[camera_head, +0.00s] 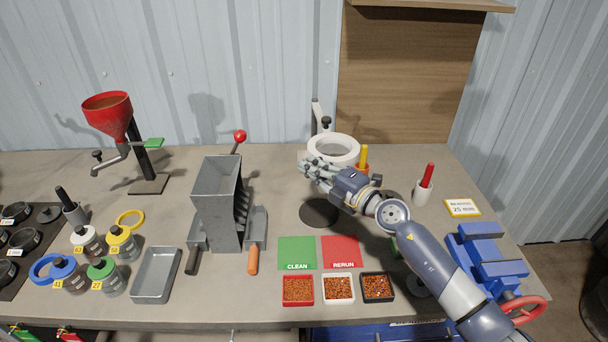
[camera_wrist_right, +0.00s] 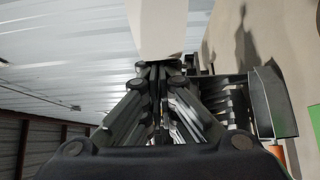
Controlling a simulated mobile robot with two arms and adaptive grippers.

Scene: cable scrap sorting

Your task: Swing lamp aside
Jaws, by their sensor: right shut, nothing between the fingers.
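The lamp (camera_head: 352,142) is a white ring head at the back centre of the bench, with a grey arm (camera_head: 317,112) and a dark knob behind it. My right gripper (camera_head: 306,166) is shut and empty, at the front-left edge of the ring. Whether it touches the lamp I cannot tell. In the right wrist view the closed fingers (camera_wrist_right: 161,70) point at a pale surface (camera_wrist_right: 160,25), which looks like part of the lamp head. My left gripper is not in view.
A grey hopper box (camera_head: 217,200) with a red-knobbed lever stands left of the gripper. A dark disc (camera_head: 318,213) lies below it. Green (camera_head: 297,250) and red (camera_head: 340,248) mats and three granule trays lie in front. A blue vise (camera_head: 485,255) is at right.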

